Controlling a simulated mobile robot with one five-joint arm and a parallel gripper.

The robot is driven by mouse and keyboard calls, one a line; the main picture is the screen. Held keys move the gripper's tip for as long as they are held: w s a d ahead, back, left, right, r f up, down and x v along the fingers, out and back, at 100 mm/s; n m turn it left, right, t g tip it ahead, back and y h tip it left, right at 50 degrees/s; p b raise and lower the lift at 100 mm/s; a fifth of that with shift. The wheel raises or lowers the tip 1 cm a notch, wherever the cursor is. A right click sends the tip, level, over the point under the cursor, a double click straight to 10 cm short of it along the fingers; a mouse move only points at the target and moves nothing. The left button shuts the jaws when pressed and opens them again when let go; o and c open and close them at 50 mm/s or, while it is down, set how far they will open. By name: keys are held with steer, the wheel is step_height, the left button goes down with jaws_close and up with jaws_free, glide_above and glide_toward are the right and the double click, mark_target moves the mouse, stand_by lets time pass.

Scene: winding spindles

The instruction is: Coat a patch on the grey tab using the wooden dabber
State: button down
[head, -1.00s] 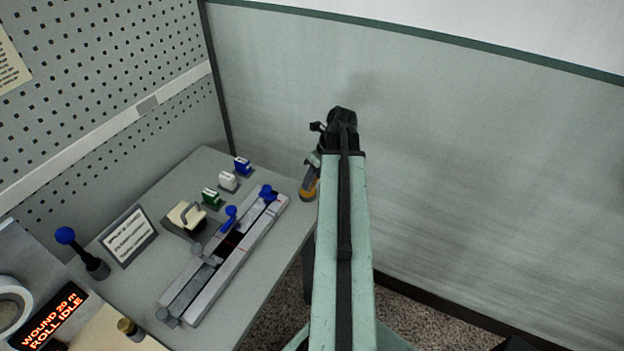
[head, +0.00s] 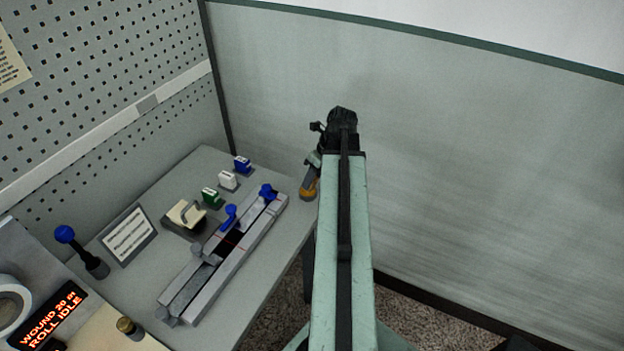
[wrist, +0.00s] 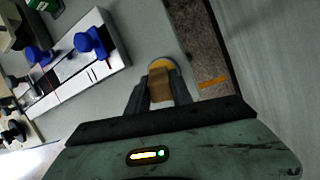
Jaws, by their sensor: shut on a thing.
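My gripper (wrist: 152,92) is shut on the wooden dabber (wrist: 160,86), a tan handle with a yellow-orange end. In the head view the dabber's orange end (head: 308,192) hangs below my gripper, at the bench's right edge; my arm hides part of the gripper. A long grey fixture (head: 235,250) with two blue clamps lies on the bench to the left, apart from the dabber. It also shows at the upper left of the wrist view (wrist: 104,70). I cannot tell for sure which part is the grey tab.
Green, white and blue small blocks (head: 228,181) stand behind the fixture. A cream pad with a handle (head: 187,214), a sign (head: 129,236) and a blue-knobbed lever (head: 66,236) are further left. A lit display (head: 52,318) is at the lower left. A wall stands right.

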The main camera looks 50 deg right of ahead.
stand_by(0.3)
step_height(320, 180, up, 7)
steer(key=p, duration=0.7)
steer(key=shift+r, duration=0.1)
steer(key=shift+f, duration=0.4)
